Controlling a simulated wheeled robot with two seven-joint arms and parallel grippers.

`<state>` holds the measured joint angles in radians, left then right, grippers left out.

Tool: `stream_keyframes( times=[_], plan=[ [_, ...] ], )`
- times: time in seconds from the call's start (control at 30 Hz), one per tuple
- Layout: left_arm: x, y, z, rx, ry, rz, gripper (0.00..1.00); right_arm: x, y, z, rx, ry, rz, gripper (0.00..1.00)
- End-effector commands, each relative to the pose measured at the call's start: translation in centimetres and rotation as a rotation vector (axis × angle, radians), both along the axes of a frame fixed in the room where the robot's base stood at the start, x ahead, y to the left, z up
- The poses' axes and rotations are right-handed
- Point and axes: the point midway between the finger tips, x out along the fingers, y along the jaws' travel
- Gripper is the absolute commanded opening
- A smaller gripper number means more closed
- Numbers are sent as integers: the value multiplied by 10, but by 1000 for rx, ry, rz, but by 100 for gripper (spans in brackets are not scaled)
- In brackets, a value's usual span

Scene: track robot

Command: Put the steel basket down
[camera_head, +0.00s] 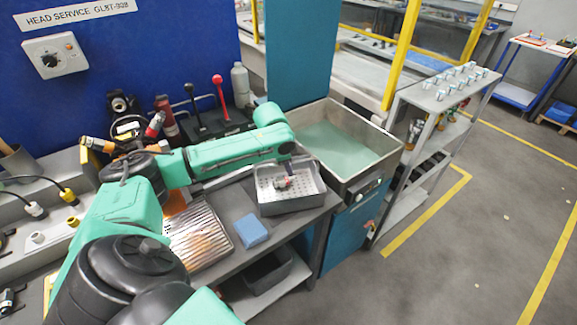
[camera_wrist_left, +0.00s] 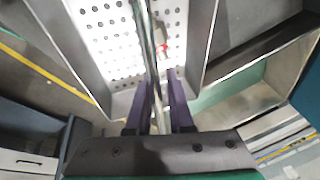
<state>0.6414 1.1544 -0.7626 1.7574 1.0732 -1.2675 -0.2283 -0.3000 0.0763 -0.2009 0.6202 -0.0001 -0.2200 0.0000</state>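The steel basket (camera_head: 297,201) is a grey perforated tray at the right end of the workbench, beside the sink. My left gripper (camera_head: 286,165) is above it, mostly hidden by my arm in the head view. In the left wrist view the purple fingers (camera_wrist_left: 160,90) lie on both sides of the basket's thin metal handle bar (camera_wrist_left: 148,40) and look shut on it. The basket's perforated floor (camera_wrist_left: 100,35) shows below, with a small red and white part (camera_wrist_left: 163,48) in it. I cannot tell if the basket touches the bench. My right gripper is not in view.
A sink of greenish liquid (camera_head: 345,145) stands right of the basket. A ribbed metal tray (camera_head: 197,238) and a blue block (camera_head: 251,230) are on the bench (camera_head: 232,202) to its left. A dark bin (camera_head: 268,271) sits on the shelf below. A shelf trolley (camera_head: 440,95) stands further right.

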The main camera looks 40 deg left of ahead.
Motion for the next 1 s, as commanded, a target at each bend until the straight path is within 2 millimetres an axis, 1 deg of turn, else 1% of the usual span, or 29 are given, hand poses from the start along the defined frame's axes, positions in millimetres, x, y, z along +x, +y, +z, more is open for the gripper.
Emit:
stream_keyframes(
  times=[0.33, 0.43, 0.47, 0.57, 0.7, 0.8, 0.9, 1.0],
  plan=[
    [0, 0, 1, 0, -1, 0, 42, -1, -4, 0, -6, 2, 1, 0],
    [-2, 1, 8, 0, -2, 1, 42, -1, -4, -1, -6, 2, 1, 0],
    [-3, 1, 12, 1, -2, 0, 42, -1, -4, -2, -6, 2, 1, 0],
    [-11, 1, 33, 3, -4, 0, 42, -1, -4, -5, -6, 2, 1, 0],
    [-23, 1, 71, 3, -5, 1, 42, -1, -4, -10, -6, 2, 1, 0],
    [-31, 0, 94, 2, -3, 1, 42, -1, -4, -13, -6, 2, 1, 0],
    [-36, -1, 108, 0, -1, 1, 42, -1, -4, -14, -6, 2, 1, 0],
    [-39, -1, 114, 0, -1, 1, 42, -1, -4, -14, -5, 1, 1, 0]
  ],
)
